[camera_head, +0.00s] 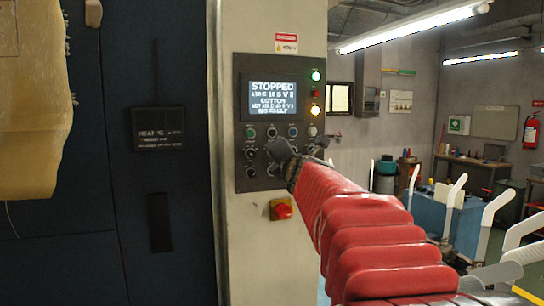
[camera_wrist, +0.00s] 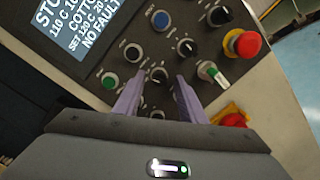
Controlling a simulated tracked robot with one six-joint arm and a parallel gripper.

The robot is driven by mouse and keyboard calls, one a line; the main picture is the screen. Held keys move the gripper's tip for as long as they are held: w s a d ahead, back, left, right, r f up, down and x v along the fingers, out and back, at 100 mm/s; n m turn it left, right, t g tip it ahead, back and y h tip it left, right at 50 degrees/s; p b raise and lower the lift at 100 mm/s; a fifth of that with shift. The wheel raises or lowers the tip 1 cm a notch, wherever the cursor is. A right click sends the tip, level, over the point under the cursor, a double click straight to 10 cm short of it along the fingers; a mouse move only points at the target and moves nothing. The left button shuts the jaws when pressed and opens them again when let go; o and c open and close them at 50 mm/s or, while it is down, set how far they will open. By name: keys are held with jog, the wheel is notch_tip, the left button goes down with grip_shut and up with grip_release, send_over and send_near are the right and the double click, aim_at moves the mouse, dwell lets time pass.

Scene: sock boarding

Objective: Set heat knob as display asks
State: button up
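The display (camera_head: 272,98) on the dark control panel reads STOPPED, COTTON and NO FAULT, with small temperature lines that I cannot read surely. It also shows, cut off, in the wrist view (camera_wrist: 80,25). My gripper (camera_head: 297,150) is in front of the panel's lower knobs. In the wrist view my gripper (camera_wrist: 157,92) is open, its two purple fingers apart. A black knob (camera_wrist: 158,75) with a pale pointer shows between and just beyond the fingertips. Contact cannot be told. Other black knobs (camera_wrist: 187,47) sit close by. I cannot read which is the heat knob.
A red mushroom button (camera_wrist: 246,43) and a white-handled selector (camera_wrist: 209,72) are right of the fingers. A green button (camera_wrist: 110,81) is left. A red switch on yellow (camera_head: 281,209) sits below the panel.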

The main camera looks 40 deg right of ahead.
jog(key=shift+c, duration=0.5)
grip_shut()
jog(key=shift+m, duration=3.7)
jog(key=shift+d+f, duration=0.1)
